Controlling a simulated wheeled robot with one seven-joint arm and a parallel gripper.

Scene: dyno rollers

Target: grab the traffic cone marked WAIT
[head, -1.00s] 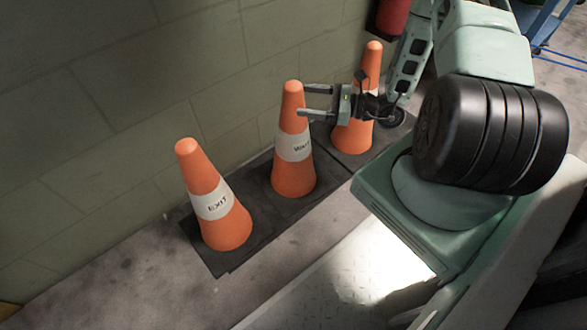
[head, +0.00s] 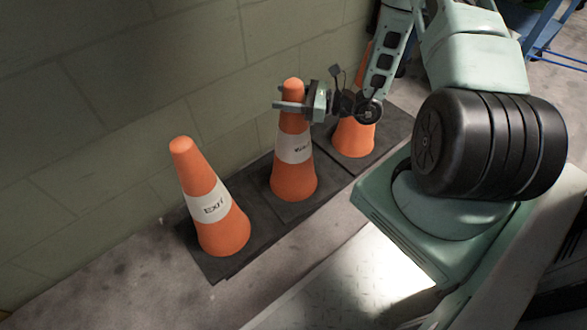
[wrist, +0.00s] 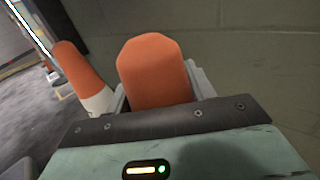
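In the wrist view, the orange cone top (wrist: 155,70) sits between the two fingers and nearly fills the gap. The fingers look open around it; firm contact does not show.
A cone marked EXIT (head: 222,232) stands to the left, and another cone (head: 353,138) stands to the right, partly hidden behind my arm. A block wall (head: 150,80) runs close behind the cones. Bare floor (head: 110,270) lies at the front left.

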